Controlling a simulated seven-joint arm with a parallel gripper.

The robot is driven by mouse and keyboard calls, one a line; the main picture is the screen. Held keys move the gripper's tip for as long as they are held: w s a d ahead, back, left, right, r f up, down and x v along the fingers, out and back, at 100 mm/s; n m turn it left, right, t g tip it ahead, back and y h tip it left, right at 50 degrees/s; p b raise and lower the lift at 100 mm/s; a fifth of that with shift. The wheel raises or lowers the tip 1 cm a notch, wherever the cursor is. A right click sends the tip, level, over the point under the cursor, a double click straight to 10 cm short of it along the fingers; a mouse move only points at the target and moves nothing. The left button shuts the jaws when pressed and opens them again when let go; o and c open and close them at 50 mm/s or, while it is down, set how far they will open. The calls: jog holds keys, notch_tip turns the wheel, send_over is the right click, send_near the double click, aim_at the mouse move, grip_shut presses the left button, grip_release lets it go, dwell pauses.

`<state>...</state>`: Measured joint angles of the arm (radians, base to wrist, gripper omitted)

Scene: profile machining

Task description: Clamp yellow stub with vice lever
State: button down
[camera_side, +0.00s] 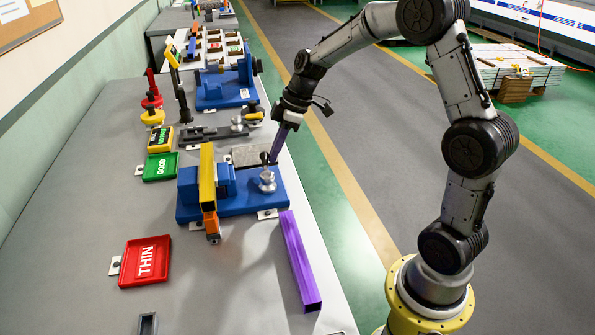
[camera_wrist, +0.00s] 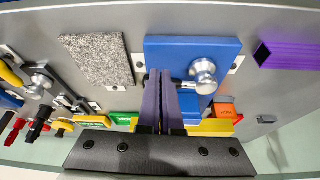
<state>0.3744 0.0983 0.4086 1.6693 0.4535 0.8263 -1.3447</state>
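The yellow stub (camera_side: 208,178) is a square bar that stands out of the blue vice (camera_side: 245,203), against its blue jaw block. In the wrist view the yellow stub (camera_wrist: 208,128) and blue vice (camera_wrist: 170,48) are partly hidden by my fingers. The vice lever (camera_side: 267,181) has a silver hub, which shows in the wrist view (camera_wrist: 203,70), and a thin rod ending in a dark knob. My gripper (camera_side: 272,160) points down beside the lever's dark knob. Its purple fingers (camera_wrist: 161,75) look shut and cross in front of the rod. I cannot tell whether they touch it.
A purple profile (camera_side: 299,262) lies to the right of the vice. A red THIN tray (camera_side: 145,261) and a green GOOD tray (camera_side: 160,167) are on the left. A grey speckled block (camera_wrist: 97,59) lies beside the vice. An orange piece (camera_side: 212,224) sits at its front.

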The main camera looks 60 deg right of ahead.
jog(key=shift+w, duration=0.1)
dwell(0.5)
jog(key=s+d, duration=0.1)
jog(key=s+d+r, duration=0.1)
jog(key=s+d, duration=0.1)
jog(key=shift+s, duration=0.15)
jog(key=shift+s+v, duration=0.5)
jog(key=shift+v, duration=3.6)
jog(key=x, duration=0.9)
jog(key=shift+a+f, duration=0.15)
jog(key=shift+w+a+f, duration=0.15)
jog(key=shift+w+a, duration=0.85)
jog(key=shift+w, duration=0.2)
jog(key=shift+w+a, duration=0.3)
jog(key=shift+w, duration=0.05)
